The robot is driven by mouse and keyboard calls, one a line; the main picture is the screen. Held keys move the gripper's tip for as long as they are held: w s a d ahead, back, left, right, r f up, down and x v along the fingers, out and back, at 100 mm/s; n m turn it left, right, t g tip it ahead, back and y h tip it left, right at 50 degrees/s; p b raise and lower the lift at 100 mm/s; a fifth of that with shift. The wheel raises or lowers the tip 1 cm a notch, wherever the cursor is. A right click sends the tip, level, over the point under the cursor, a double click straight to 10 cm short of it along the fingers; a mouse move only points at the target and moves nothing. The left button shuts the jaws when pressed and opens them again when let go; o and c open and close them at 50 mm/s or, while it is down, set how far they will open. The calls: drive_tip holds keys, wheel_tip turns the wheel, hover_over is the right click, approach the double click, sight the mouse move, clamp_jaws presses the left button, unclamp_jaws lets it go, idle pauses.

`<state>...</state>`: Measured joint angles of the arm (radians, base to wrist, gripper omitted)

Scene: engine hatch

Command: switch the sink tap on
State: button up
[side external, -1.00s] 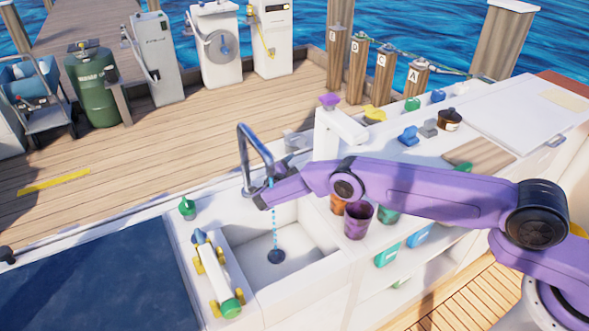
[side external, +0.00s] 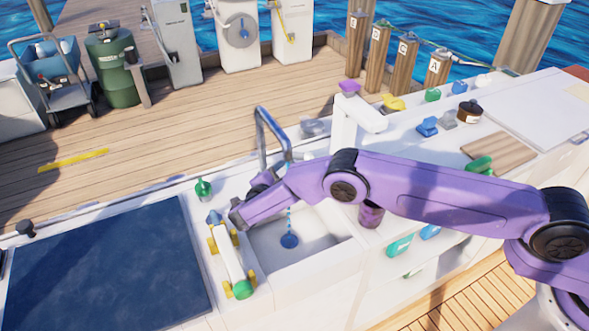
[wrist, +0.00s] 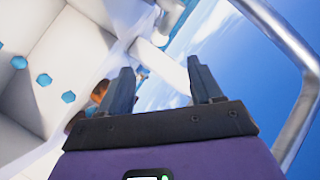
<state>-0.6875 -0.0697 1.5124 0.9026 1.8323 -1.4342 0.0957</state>
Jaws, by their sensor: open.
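The sink tap (side external: 272,135) is a tall, bent metal tube at the sink's back edge. Its tube also shows large at the right of the wrist view (wrist: 302,90). Blue drops (side external: 290,220) run down in a line into the white sink (side external: 320,235), where a blue disc (side external: 289,241) lies at the bottom. Blue drops also show in the wrist view (wrist: 68,97). My gripper (wrist: 163,80) is open and empty, its dark fingers apart. In the side view my gripper (side external: 238,216) is in front of the tap, over the sink's left edge. My arm hides the tap's base; I cannot make out its handle.
A white and yellow wheeled toy (side external: 230,260) lies left of the sink, close to my gripper. A green bottle (side external: 203,188) stands behind it. A dark blue panel (side external: 105,265) fills the left. A purple cup (side external: 370,214) is right of the sink.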

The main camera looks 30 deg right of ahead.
drive_tip(key=shift+s+a+r, duration=0.2)
drive_tip(key=shift+s+a, duration=0.25)
drive_tip(key=shift+a, duration=0.1)
